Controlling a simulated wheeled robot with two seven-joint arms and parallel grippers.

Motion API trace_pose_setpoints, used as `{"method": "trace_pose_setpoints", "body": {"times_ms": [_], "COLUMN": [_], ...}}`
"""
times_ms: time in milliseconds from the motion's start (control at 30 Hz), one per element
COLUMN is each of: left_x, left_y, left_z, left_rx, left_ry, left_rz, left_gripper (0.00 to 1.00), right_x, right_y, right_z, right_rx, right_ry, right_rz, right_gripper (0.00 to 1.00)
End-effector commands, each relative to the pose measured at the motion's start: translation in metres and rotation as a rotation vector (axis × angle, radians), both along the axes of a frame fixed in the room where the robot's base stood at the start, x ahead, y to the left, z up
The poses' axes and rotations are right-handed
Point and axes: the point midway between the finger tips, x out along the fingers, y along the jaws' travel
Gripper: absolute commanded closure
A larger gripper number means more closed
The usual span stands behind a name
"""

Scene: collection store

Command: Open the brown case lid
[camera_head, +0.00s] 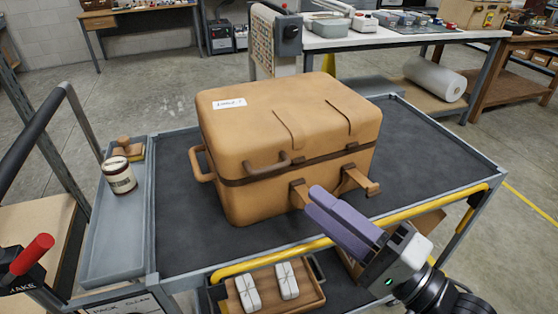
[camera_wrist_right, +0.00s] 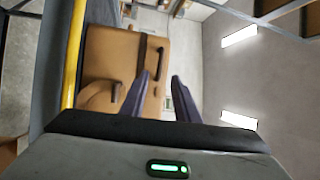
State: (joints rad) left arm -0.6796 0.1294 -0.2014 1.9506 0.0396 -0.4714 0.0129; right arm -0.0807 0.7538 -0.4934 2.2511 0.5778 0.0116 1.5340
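The brown case (camera_head: 262,190) stands upright on the cart's dark top. Its lid (camera_head: 280,105) lies shut on the body, with a white label at the far left. Two brown latch straps (camera_head: 299,194) and (camera_head: 358,180) stick outward from the front below the lid seam; a handle (camera_head: 268,165) sits on the front. My right gripper (camera_head: 314,201), with purple fingers, is in front of the case near the left strap. My left gripper is out of view.
A yellow rail (camera_head: 370,232) runs along the cart's front edge. A side tray (camera_head: 115,240) on the left holds a jar (camera_head: 119,175) and a wooden-handled stamp (camera_head: 127,148). A lower tray (camera_head: 275,292) holds two white bundles. The cart top right of the case is clear.

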Motion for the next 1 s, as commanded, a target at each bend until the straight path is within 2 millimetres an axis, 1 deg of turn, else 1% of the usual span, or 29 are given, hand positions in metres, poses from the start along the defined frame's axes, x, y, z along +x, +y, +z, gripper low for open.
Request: {"method": "trace_pose_setpoints", "body": {"times_ms": [167,300,500,700,967,1000], "left_x": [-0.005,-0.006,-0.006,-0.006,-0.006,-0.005], "left_y": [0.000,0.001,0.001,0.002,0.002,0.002], "left_z": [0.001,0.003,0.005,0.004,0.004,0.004], "left_rx": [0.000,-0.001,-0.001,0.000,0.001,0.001], "left_ry": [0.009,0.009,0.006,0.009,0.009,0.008], "left_rz": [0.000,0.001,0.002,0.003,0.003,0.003], "left_gripper": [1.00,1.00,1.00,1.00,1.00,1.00], "right_x": [0.019,0.038,0.059,0.068,0.069,0.069], "right_y": [0.019,0.038,0.059,0.068,0.069,0.069], "right_z": [0.007,0.012,0.014,0.015,0.015,0.015], "right_rx": [0.008,0.007,0.003,0.001,-0.001,-0.001], "right_ry": [0.000,-0.001,0.001,0.002,0.002,0.002], "right_rz": [0.001,0.001,0.000,0.000,0.000,-0.001], "right_gripper": [0.72,0.72,0.72,0.72,0.72,0.78]}}
